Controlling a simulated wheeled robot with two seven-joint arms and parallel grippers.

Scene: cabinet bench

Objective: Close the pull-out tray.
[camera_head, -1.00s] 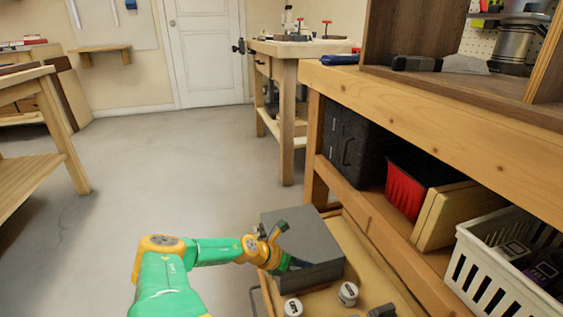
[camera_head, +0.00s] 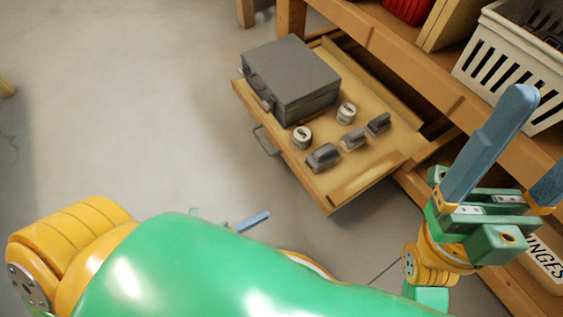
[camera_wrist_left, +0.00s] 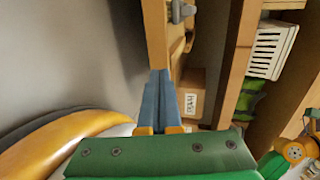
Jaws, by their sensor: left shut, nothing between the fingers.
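The wooden pull-out tray (camera_head: 345,187) stands out from under the bench, with a metal handle (camera_head: 265,141) on its front. It carries a grey case (camera_head: 292,78), two tins and several small grey tools. My left gripper (camera_head: 266,215) is mostly hidden behind my green arm. One blue finger shows over the floor, in front of the tray and apart from it in the picture. In the left wrist view its blue fingers (camera_wrist_left: 160,75) are together and empty, beside a wooden edge. My right gripper (camera_head: 541,138) is at the right, its blue fingers apart and empty.
A cardboard box (camera_wrist_left: 189,92) with a label stands low by the bench. The floor (camera_head: 150,110) left of the tray is clear.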

